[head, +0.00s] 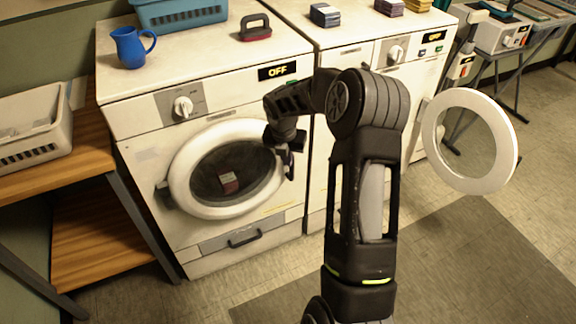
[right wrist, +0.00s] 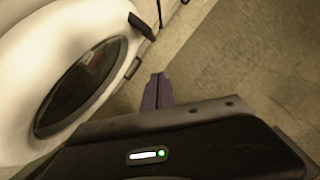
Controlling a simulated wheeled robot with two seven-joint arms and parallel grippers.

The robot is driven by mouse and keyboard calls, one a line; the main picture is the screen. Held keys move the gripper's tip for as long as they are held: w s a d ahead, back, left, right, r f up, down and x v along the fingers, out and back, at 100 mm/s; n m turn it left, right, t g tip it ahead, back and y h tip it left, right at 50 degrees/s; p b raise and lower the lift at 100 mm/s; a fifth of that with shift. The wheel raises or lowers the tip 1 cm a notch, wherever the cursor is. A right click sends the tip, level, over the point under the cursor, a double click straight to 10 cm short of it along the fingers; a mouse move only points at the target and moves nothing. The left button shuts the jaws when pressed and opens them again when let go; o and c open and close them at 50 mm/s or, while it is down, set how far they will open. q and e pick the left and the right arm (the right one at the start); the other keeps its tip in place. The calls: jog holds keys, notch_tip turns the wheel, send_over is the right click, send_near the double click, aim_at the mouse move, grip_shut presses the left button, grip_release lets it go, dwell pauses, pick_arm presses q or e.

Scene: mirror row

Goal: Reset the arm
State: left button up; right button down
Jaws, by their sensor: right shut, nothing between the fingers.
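My right arm reaches up from the bottom of the head view and bends left at its elbow. My right gripper (head: 287,160) is at the right rim of the left machine's round door (head: 180,180). Its fingers are shut and empty. In the right wrist view the closed purple-grey fingertips (right wrist: 157,92) are beside the white door ring (right wrist: 105,25), and I cannot tell whether they touch it. The door lies against the machine front; whether it is latched is unclear. A small red and pale item (head: 228,182) shows in its dark window. My left gripper is not in view.
The left machine (head: 140,160) and its neighbour show OFF displays. The neighbour's round door (head: 513,150) stands wide open at the right. A blue jug (head: 131,46), a blue basket (head: 180,13) and an iron-like item (head: 256,28) stand on top. A wooden shelf (head: 85,160) is at left.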

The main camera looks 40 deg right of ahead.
jog(key=shift+r, duration=0.15)
dwell(0.6)
jog(key=a+f+m+t+y, duration=0.2)
jog(key=a+f+m, duration=0.5)
jog(key=a+m, duration=0.45)
jog(key=a+f+m+t+y, duration=0.1)
jog(key=a+f+m+y, duration=0.1)
jog(key=a+f+m, duration=0.75)
jog(key=s+a+f+m+g+y, duration=0.1)
jog(key=s+a+f+m+g, duration=0.1)
jog(key=s+a, duration=0.9)
jog(key=s+a+f+m+g+y, duration=0.1)
jog(key=s+a+f+m, duration=0.1)
jog(key=s+a, duration=0.9)
jog(key=shift+s+a+m+g, duration=0.3)
jog(key=shift+a+m+g, duration=0.1)
jog(key=shift+m, duration=0.2)
